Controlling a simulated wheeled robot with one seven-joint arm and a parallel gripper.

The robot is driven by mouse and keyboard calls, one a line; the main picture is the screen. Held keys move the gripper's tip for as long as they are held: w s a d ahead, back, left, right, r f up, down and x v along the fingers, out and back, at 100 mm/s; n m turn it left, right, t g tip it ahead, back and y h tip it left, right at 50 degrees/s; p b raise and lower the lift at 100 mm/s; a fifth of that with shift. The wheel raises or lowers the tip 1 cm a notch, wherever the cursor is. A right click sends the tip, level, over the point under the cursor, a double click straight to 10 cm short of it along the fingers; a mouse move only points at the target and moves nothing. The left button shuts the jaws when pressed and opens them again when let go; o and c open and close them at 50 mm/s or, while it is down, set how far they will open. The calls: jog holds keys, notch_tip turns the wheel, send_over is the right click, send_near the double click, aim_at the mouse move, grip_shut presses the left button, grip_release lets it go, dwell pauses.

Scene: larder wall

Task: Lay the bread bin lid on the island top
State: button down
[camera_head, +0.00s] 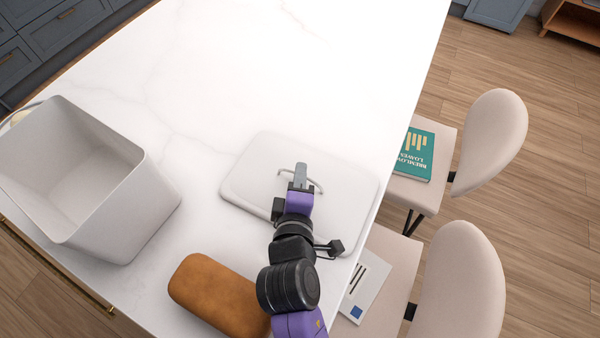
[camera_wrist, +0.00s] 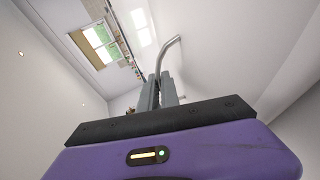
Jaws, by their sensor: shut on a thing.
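The bread bin lid (camera_head: 250,170) is a pale, flat, rounded rectangle with a thin metal bar handle (camera_head: 318,186). It appears level over the white island top (camera_head: 280,50), near the right edge. I cannot tell whether it rests on the top or hangs slightly above it. My gripper (camera_head: 301,175) is shut on the handle at the lid's middle. In the wrist view, the fingers (camera_wrist: 160,92) are close together at the bent metal handle (camera_wrist: 167,52). My arm hides part of the lid's near edge.
An open grey-white bin (camera_head: 130,200) stands at the left of the island. A brown loaf (camera_head: 215,292) lies at the near edge, left of my arm. Two cream chairs (camera_head: 492,130) stand along the right side, with a green book (camera_head: 415,152) on one. The far island top is clear.

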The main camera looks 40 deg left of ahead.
jog(key=c, duration=1.6)
grip_release()
jog(key=shift+r, duration=0.1)
jog(key=shift+s+d, duration=0.2)
jog(key=shift+s, duration=0.1)
jog(key=b+v, duration=0.1)
jog(key=v, duration=1)
jog(key=shift+s, duration=0.15)
jog(key=shift+d, duration=0.1)
